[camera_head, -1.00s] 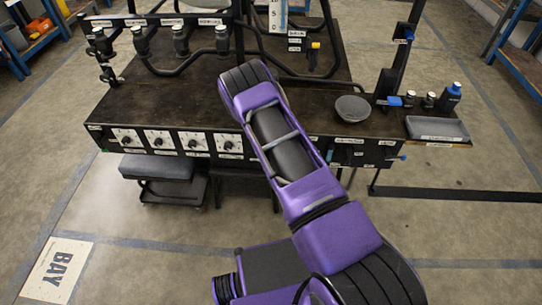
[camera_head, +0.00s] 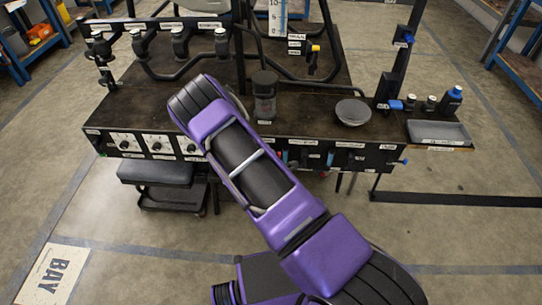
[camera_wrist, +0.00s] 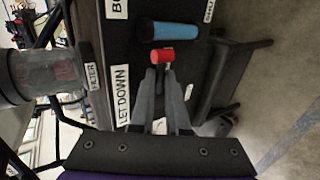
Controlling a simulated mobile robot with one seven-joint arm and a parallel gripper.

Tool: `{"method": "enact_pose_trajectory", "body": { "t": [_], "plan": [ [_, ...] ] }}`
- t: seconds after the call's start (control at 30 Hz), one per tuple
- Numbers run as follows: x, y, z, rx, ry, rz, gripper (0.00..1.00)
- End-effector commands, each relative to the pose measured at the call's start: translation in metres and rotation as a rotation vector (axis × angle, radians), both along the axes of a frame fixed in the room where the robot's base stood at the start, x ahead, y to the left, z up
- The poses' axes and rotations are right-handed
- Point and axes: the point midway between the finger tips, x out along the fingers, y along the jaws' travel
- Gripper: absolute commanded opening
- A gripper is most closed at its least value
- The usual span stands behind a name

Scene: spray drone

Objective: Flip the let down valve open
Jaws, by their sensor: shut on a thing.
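The let down valve's red-tipped handle (camera_wrist: 163,57) shows in the wrist view, beside the label reading LET DOWN (camera_wrist: 121,94). My gripper (camera_wrist: 160,77) is shut around the handle's dark lever, with the red end standing out just past the fingertips. The valve body is mostly hidden by the fingers. A blue cylindrical handle (camera_wrist: 168,30) lies just beyond the red one. In the head view my purple arm covers the gripper and this part of the front panel.
A clear filter jar (camera_wrist: 40,75) is at the left in the wrist view; it stands on the bench (camera_head: 215,155) in the head view. A grey bowl (camera_head: 353,112), bottles and a grey tray (camera_head: 440,132) are at the right. The floor right of the bench is open.

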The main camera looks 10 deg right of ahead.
Motion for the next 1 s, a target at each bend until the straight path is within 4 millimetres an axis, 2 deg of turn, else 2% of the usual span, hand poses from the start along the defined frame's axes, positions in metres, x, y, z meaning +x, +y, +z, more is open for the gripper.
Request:
{"method": "enact_pose_trajectory", "body": {
  "t": [0.1,0.13,0.3,0.67,0.83,1.0],
  "plan": [
    [0.000,-0.002,0.001,-0.002,-0.003,-0.003,0.00],
    [0.000,-0.002,0.001,-0.002,-0.003,-0.003,0.15],
    [0.000,-0.002,0.001,-0.001,-0.002,-0.002,0.42],
    [-0.003,0.001,0.003,0.000,-0.001,-0.001,0.42],
    [-0.023,0.008,0.019,-0.001,0.000,0.001,0.42],
    [-0.056,0.019,0.042,0.000,0.001,0.001,0.42]
  ]
}}
